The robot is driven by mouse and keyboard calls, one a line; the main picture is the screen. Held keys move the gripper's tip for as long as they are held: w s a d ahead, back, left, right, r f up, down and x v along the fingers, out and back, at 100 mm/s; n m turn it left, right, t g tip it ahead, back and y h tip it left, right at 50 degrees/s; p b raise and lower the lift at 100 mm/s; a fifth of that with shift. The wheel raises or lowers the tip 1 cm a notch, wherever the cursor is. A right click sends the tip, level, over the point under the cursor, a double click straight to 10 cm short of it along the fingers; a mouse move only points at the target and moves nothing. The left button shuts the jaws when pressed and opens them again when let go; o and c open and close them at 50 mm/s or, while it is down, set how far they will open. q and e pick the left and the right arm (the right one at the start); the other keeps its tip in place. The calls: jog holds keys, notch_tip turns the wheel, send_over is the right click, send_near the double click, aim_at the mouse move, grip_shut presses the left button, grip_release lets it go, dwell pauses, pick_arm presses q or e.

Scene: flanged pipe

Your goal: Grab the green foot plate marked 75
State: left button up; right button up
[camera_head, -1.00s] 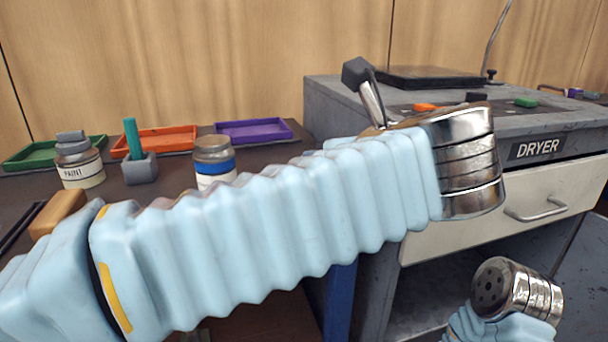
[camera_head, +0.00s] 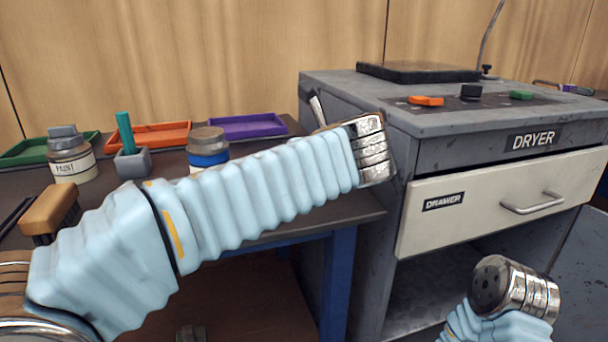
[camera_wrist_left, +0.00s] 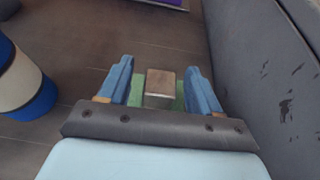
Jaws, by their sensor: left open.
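In the left wrist view a green piece (camera_wrist_left: 180,98), partly hidden, lies on the dark tabletop with a brownish metal block (camera_wrist_left: 160,84) over its middle. No number shows on it, so I cannot read a 75. My left gripper (camera_wrist_left: 158,70) is open, with one blue finger on either side of the block and visible gaps between. In the head view my left arm hides the green piece and the left gripper's fingers. My right gripper is not in view; only part of my right arm shows at the lower right.
The grey dryer (camera_head: 460,130) stands right of the table; its side wall (camera_wrist_left: 265,75) is close to the left gripper. A blue-banded jar (camera_head: 208,150) is on the left.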

pick_arm(q)
jog(key=shift+c, duration=0.3)
grip_shut()
